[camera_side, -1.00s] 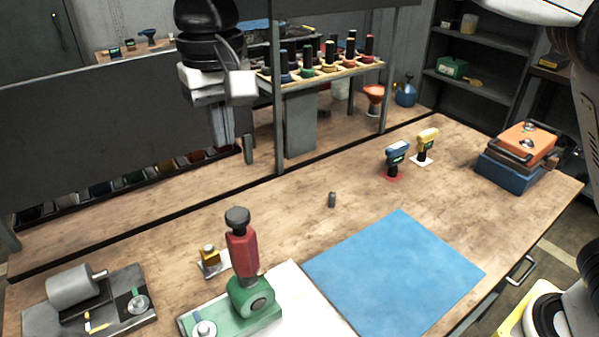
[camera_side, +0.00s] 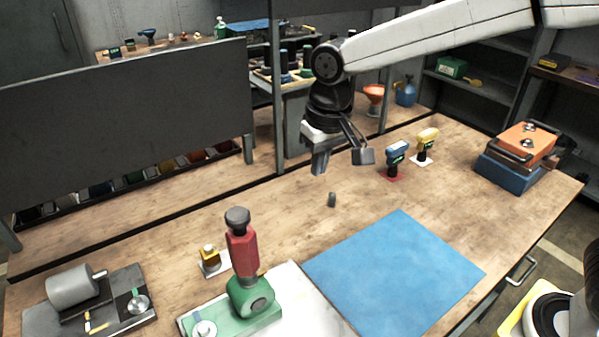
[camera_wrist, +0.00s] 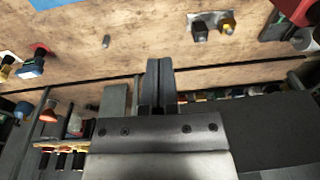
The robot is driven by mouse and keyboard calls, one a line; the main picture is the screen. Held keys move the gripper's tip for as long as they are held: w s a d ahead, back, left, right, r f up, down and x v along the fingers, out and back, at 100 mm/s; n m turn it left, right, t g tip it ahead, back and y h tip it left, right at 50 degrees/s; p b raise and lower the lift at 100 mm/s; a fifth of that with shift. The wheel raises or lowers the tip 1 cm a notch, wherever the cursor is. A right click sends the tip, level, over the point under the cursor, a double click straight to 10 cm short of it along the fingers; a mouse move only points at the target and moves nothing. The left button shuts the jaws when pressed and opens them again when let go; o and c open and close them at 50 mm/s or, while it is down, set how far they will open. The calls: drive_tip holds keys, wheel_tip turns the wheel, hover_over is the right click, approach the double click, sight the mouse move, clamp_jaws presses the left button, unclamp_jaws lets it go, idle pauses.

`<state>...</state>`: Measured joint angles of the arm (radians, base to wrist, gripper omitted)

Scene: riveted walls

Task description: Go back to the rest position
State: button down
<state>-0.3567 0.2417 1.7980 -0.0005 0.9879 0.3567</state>
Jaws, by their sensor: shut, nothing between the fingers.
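My gripper (camera_side: 319,168) hangs above the back half of the wooden bench in the side view, pointing down, with no object in it. In the wrist view my gripper (camera_wrist: 160,62) shows its dark fingers pressed together. It is clear of the bench top (camera_side: 290,215). A small grey cylinder (camera_side: 332,199) stands on the bench below and slightly right of the gripper; it also shows in the wrist view (camera_wrist: 106,41).
A rack of tool holders (camera_side: 285,75) stands behind my gripper, beside a dark panel (camera_side: 120,120). A red-and-green tool (camera_side: 243,260) and a blue mat (camera_side: 395,270) are in front.

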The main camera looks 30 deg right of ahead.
drive_tip(key=s+d+f+t, duration=0.1)
drive_tip(key=s+d+f, duration=1.1)
drive_tip(key=d, duration=0.3)
drive_tip(key=shift+s+d, duration=0.25)
drive_tip(key=shift+s, duration=0.45)
